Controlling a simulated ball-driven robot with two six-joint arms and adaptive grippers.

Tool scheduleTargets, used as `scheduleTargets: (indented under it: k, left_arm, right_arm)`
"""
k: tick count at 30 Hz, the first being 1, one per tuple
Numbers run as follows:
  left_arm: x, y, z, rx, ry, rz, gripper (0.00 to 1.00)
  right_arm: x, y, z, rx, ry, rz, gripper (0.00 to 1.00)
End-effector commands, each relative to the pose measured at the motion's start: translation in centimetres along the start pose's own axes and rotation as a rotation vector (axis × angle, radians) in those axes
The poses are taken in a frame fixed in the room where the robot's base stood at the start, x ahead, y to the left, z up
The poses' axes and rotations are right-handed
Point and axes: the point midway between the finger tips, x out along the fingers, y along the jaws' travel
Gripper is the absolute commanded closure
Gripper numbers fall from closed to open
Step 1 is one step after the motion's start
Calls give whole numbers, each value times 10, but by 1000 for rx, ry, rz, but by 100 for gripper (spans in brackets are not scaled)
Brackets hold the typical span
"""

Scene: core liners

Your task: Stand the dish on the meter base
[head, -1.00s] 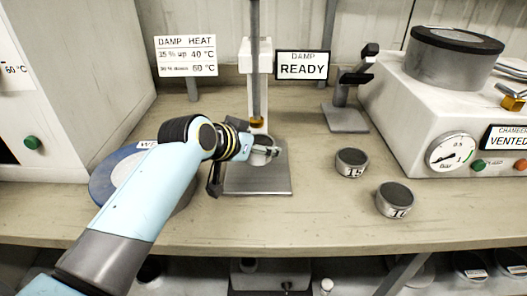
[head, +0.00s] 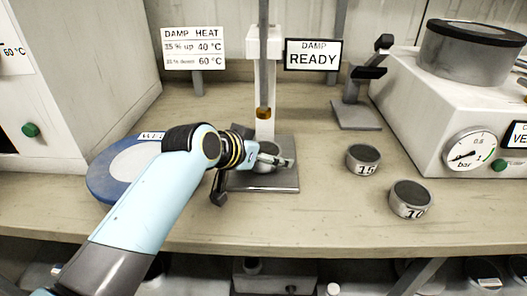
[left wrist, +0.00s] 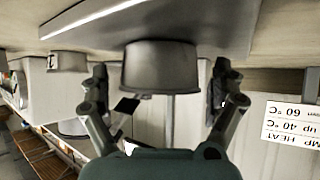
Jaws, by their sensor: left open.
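A grey round dish (head: 266,168) stands upright on the flat metal plate of the meter base (head: 284,184), below the meter's upright post. In the left wrist view, which is upside down, the dish (left wrist: 160,70) sits against the plate (left wrist: 210,22). My left gripper (left wrist: 160,88) is open, with one finger on each side of the dish and a visible gap at both sides. In the head view the left gripper (head: 268,157) partly covers the dish. My right gripper is not in view.
Dishes marked 15 (head: 363,160) and 10 (head: 410,199) stand on the bench to the right. A blue-rimmed round pad (head: 104,180) lies behind my left arm. A white chamber with a gauge (head: 462,150) stands at right. Bare bench lies between the plate and dish 15.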

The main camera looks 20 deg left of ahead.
Motion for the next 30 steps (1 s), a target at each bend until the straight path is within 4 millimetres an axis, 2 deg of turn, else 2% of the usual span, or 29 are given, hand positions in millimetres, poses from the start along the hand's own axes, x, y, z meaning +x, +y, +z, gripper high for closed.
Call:
scheduleTargets:
  k: [8,21,25,30]
  left_arm:
    - [-8,0,-3,0,-1,0,5]
    - [-99,0,-3,2,0,0,5]
    - [-115,0,-3,2,0,0,5]
    - [-122,0,-3,1,0,1,5]
  right_arm:
    - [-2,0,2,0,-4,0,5]
    - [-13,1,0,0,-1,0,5]
    - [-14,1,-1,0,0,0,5]
    - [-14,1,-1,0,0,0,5]
